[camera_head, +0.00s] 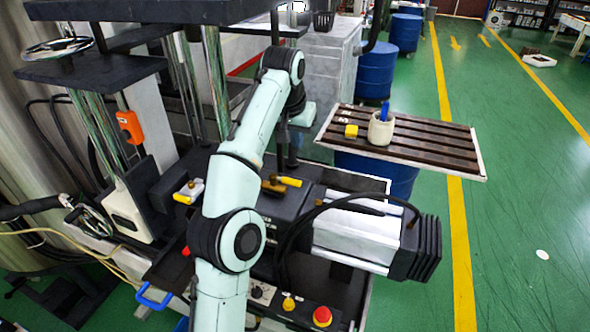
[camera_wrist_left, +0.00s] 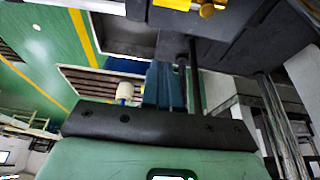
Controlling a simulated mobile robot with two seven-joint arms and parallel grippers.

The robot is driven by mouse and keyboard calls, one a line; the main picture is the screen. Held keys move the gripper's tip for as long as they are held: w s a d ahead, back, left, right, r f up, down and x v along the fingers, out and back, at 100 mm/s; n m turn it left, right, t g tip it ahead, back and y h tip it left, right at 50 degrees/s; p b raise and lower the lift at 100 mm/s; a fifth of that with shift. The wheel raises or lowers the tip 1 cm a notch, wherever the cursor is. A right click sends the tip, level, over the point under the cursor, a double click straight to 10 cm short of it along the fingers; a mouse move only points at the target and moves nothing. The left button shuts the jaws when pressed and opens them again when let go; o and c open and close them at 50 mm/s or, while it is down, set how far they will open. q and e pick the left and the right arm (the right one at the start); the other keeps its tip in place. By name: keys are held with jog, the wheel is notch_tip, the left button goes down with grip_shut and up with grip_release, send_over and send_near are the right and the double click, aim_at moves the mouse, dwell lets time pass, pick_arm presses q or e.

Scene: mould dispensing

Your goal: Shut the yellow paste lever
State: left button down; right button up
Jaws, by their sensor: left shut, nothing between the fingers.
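Two yellow-handled levers sit on the machine in the head view. One yellow lever (camera_head: 287,181) is on a brass valve on the dark block, just right of my left arm. The other yellow lever (camera_head: 184,198) is on a pale metal fitting left of the arm. I cannot tell which is the paste lever. Part of a brass fitting with a yellow edge (camera_wrist_left: 206,9) shows at the top of the left wrist view. My left gripper (camera_head: 284,134) is above and behind the right lever, apart from it. Its fingers (camera_wrist_left: 160,82) are shut and empty. My right gripper is not in view.
A slatted tray table (camera_head: 430,150) holds a white pot (camera_head: 381,128) and a yellow block (camera_head: 351,131). A white motor housing (camera_head: 350,235) with dark cables lies right of the valve. Upright rods (camera_wrist_left: 276,115) stand near the gripper.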

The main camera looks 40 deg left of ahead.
aim_at(287, 182)
pick_arm(q)
jog(key=x, duration=0.8)
jog(key=shift+f, duration=0.45)
jog(key=shift+s+d+f, duration=0.1)
jog(key=shift+s+d, duration=0.1)
jog(key=shift+s, duration=0.4)
jog(key=shift+s+d+f, duration=0.15)
jog(key=shift+s, duration=0.4)
jog(key=shift+s+d+f, duration=0.1)
jog(key=shift+s+d, duration=0.1)
jog(key=shift+s, duration=0.4)
